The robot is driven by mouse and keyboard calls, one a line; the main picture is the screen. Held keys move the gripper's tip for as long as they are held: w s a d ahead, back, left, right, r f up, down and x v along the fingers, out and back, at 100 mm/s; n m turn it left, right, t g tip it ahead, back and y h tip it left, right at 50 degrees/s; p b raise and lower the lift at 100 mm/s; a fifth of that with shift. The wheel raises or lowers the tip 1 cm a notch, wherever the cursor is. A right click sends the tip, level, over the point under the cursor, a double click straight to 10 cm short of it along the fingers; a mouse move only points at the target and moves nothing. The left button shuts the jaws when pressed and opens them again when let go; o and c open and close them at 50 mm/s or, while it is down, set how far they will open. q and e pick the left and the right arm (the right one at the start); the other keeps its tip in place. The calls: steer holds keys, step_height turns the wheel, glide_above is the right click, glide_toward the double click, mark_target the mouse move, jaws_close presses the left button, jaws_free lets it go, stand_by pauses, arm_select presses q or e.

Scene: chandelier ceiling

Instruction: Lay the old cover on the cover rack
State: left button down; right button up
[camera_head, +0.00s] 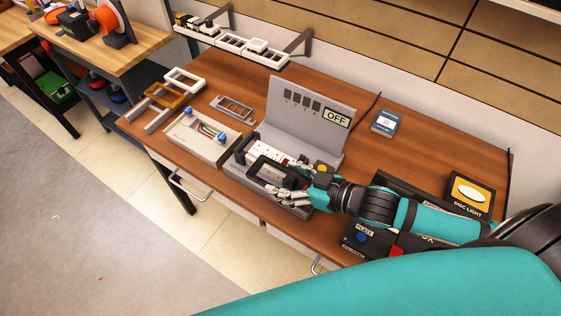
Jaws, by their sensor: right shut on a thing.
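My right gripper (286,193) reaches in from the right over the grey station with a tall back panel marked OFF (300,96). It is shut on a dark rectangular frame (257,173), which looks like the old cover. The frame is at the station's front, beside a white perforated block (262,151); whether it touches the station is unclear, and the fingers hide part of it. At the table's left end is what looks like the cover rack, with light grey arms (153,121), an amber frame (164,96) and a white frame (185,81). My left gripper is not in view.
Between rack and station are a pale tray (188,141) with small tools and a grey frame (232,107). A wall shelf (232,43) hangs behind. A blue-and-white box (385,121) and a DISC LIGHT box (469,193) stand right. Bare wood shows at back right.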

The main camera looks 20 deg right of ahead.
steer(key=shift+s+a+r+b, duration=0.1)
steer(key=shift+s+r+b, duration=0.1)
steer(key=shift+s, duration=1.2)
steer(key=shift+s+a+r+b, duration=0.1)
steer(key=shift+s+b, duration=0.1)
steer(key=shift+s, duration=1.15)
steer(key=w+d+r+m+t+h, duration=0.3)
steer(key=w+d+r+m+h, duration=0.2)
steer(key=w+r+m+h, duration=0.4)
steer(key=n+y, duration=0.5)
glide_above(292, 171)
step_height(292, 171, down, 4)
steer(key=shift+r+g, duration=0.15)
steer(key=shift+g, duration=0.25)
steer(key=s+f+n+y, duration=0.1)
steer(key=s, duration=0.1)
steer(key=s+a+f+n+g+y, duration=0.1)
steer(key=s+f, duration=0.1)
steer(key=s+a+f+n+g+y, duration=0.1)
steer(key=s+f, duration=0.1)
steer(key=s, duration=0.1)
steer(key=shift+n+y, duration=0.3)
steer(key=shift+s+a+f+y, duration=0.15)
steer(key=shift+s+a+y, duration=0.05)
steer(key=shift+s+y, duration=0.15)
